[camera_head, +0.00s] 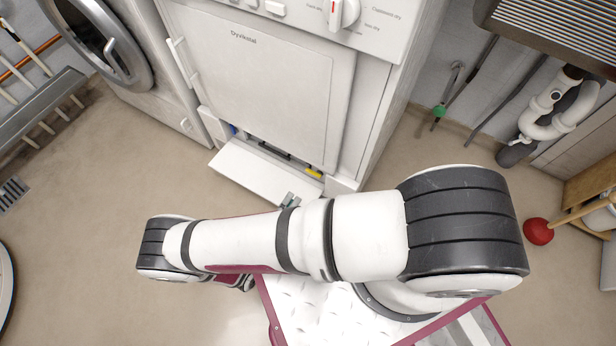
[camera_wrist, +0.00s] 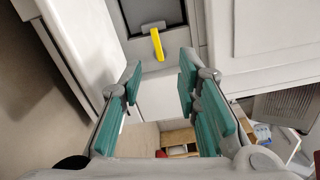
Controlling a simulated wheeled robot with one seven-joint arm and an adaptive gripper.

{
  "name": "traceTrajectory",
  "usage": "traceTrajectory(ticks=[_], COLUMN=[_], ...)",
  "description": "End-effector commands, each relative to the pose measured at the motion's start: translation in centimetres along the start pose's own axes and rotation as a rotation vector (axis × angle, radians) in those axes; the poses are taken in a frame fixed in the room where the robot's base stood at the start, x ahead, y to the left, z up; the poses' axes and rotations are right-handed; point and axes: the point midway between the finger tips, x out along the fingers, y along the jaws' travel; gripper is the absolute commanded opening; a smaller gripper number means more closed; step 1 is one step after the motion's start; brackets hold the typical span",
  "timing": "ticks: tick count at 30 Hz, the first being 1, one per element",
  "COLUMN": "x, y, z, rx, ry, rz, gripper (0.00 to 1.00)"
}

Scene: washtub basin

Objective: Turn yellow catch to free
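The yellow catch (camera_head: 313,173) sits inside the low opening at the bottom right of the white dryer (camera_head: 255,80). In the wrist view the yellow catch (camera_wrist: 157,45) is a short bar on a grey panel, nearly upright in the picture and slightly tilted. My gripper (camera_wrist: 159,78) is open, with its teal finger pads apart and nothing between them. The catch lies just beyond the fingertips, roughly in line with the gap, and appears untouched. In the head view my arm hides most of the gripper; only a bit of a finger (camera_head: 288,200) shows near the flap.
A white flap (camera_head: 248,178) is folded down in front of the opening. A front-loading washer (camera_head: 105,45) stands to the left. White drain pipes (camera_head: 550,110) and a red plunger (camera_head: 538,231) are at the right. The floor at left is largely clear.

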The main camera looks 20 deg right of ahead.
Motion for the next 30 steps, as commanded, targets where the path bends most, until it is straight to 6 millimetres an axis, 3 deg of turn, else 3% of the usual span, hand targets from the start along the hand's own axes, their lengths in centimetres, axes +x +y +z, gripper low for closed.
traceTrajectory(ticks=[9, 15, 21, 30], x=[6.4, 9.3, 10.7, 10.8], y=[0.1, 0.1, 0.0, 0.0], z=[-0.1, -0.1, 0.0, 0.0], rx=[0.001, 0.002, 0.002, 0.002], ry=[0.003, 0.003, 0.003, 0.002], rz=[-0.002, 0.000, 0.001, 0.001], gripper=[0.30, 0.30, 0.30, 0.30])
